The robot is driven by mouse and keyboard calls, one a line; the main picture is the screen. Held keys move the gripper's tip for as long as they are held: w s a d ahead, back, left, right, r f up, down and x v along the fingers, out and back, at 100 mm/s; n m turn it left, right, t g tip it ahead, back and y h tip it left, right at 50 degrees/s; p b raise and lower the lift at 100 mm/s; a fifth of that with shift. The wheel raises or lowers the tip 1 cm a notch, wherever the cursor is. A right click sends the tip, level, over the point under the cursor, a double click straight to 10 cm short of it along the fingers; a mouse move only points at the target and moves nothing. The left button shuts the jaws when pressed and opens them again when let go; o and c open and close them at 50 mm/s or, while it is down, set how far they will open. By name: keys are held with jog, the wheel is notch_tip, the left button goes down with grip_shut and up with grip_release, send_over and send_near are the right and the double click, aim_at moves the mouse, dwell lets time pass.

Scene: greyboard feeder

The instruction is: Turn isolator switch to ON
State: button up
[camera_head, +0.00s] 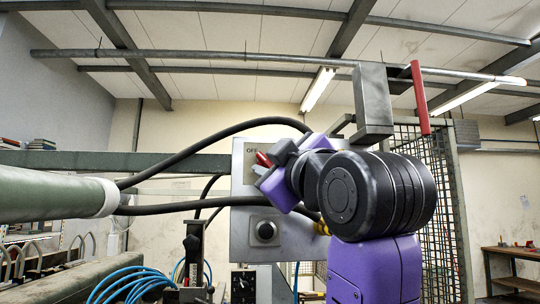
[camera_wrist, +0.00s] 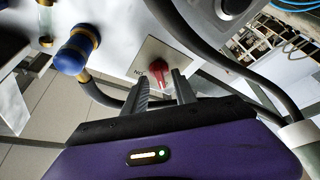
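The isolator switch is a red handle on a pale square plate. In the wrist view the red handle (camera_wrist: 162,74) shows between my two fingers, with ON lettering (camera_wrist: 139,71) upside down beside it. In the head view a bit of the red handle (camera_head: 263,159) shows under the OFF lettering (camera_head: 252,151); my gripper hides most of it. My gripper (camera_wrist: 161,81) is open, fingers either side of the handle with visible gaps. I cannot tell whether either finger touches it. The handle's exact setting is unclear.
The grey control box (camera_head: 240,239) carries a black round knob (camera_head: 265,231) below the switch. Black cables (camera_head: 190,151) loop around the box. A blue connector (camera_wrist: 76,52) juts out near my fingers. A mesh guard (camera_head: 441,190) stands at the right.

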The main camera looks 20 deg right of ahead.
jog(key=shift+w, duration=0.25)
jog(key=shift+c, duration=0.2)
grip_shut()
